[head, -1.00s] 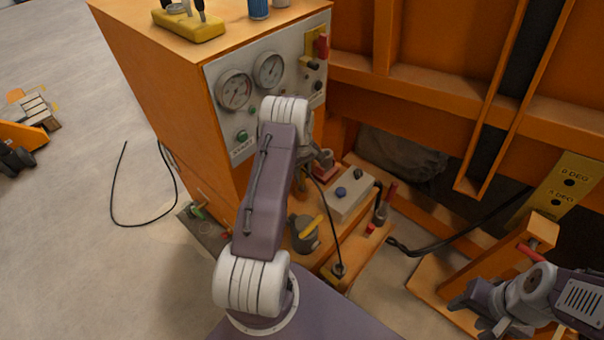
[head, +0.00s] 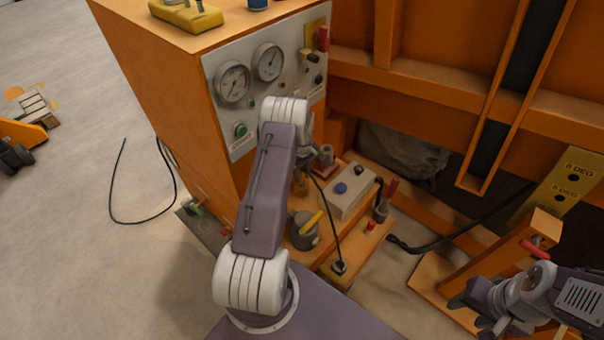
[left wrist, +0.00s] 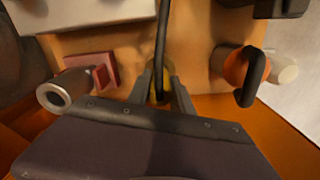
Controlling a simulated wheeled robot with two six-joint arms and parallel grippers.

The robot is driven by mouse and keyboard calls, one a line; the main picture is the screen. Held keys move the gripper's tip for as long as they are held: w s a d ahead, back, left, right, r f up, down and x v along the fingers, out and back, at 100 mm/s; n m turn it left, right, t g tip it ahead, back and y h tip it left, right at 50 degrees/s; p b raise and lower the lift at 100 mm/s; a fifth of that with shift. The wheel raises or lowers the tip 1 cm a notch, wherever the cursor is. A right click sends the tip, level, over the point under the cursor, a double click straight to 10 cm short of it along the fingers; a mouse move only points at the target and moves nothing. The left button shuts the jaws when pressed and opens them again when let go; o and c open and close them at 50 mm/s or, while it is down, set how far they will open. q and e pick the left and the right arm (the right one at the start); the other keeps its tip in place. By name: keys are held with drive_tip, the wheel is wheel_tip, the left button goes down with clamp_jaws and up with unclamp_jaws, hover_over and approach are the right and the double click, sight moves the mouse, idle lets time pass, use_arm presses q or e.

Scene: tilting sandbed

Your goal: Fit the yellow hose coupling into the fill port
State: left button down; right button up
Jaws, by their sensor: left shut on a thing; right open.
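My left gripper (left wrist: 163,82) is shut on the yellow coupling (left wrist: 173,68); only a little yellow shows between the fingers, and a black hose (left wrist: 161,40) runs up from it. In the head view my left arm hides most of this gripper beside the orange cabinet. I cannot make out the fill port for certain. A grey hollow cylinder on a red plate (left wrist: 103,68) is left of the fingers in the left wrist view. It also shows in the head view (head: 326,155). My right gripper (head: 478,312) is open and empty at the lower right.
The orange cabinet (head: 165,90) carries a gauge panel (head: 290,90). A grey pot with a yellow lever (head: 303,232) and a pale button box (head: 347,192) stand on the orange ledge. An orange frame stands at right.

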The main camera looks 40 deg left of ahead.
use_arm(q)
drive_tip(key=shift+f, duration=0.3)
drive_tip(key=c, duration=1.1)
unclamp_jaws()
drive_tip(key=shift+o, duration=0.2)
wheel_tip(320, 180, up, 9)
drive_tip(key=shift+r, duration=0.1)
